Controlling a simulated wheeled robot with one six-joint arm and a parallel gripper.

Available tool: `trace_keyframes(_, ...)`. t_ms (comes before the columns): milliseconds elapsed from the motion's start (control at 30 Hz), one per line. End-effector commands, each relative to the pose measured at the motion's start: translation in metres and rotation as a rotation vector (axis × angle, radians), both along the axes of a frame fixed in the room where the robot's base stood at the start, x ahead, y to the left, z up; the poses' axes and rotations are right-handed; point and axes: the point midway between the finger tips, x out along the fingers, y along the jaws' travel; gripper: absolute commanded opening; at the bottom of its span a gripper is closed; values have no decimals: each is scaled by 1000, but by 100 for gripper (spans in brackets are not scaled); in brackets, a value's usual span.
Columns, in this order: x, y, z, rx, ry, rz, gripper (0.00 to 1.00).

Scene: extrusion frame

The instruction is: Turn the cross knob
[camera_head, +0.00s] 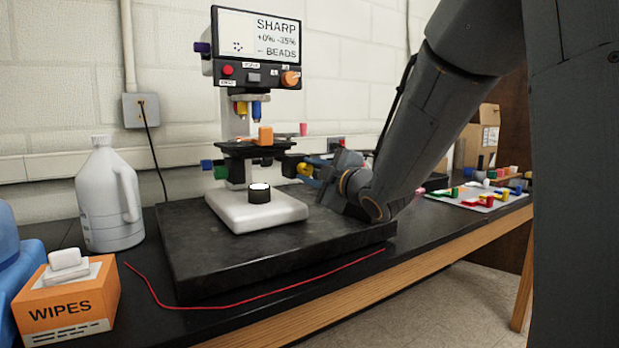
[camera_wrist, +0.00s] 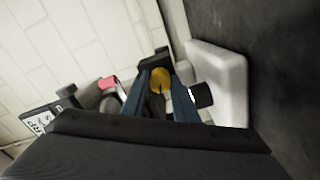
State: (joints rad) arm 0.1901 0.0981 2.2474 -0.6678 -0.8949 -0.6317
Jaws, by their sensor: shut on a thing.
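The microscope (camera_head: 256,190) stands on a dark slab, with a screen on top and a black stage (camera_head: 250,150). A yellow knob (camera_head: 305,169) sits at the right side below the stage. It shows as a round yellow face in the wrist view (camera_wrist: 161,82), too small to make out a cross shape. My gripper (camera_head: 314,168) comes in from the right, its blue fingers (camera_wrist: 160,76) on either side of the yellow knob and shut on it. A green knob (camera_head: 220,172) is on the opposite side. A black dial (camera_head: 259,192) is on the white base.
The dark slab (camera_head: 190,270) has bare room in front of the microscope. A red cord (camera_head: 230,304) lies along its front. A white jug (camera_head: 108,200) and orange wipes box (camera_head: 68,300) stand left. A tray of coloured pieces (camera_head: 480,203) lies right.

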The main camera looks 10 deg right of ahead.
Motion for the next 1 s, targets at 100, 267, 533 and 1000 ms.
trace_keyframes(100, 0, 0, -1, -16, -4, 0, 4)
trace_keyframes(267, 0, 0, -1, -22, -6, 0, 4)
trace_keyframes(533, 0, 0, -1, -22, -6, 0, 4)
trace_keyframes(1000, -4, -2, 0, -22, -7, -1, 45)
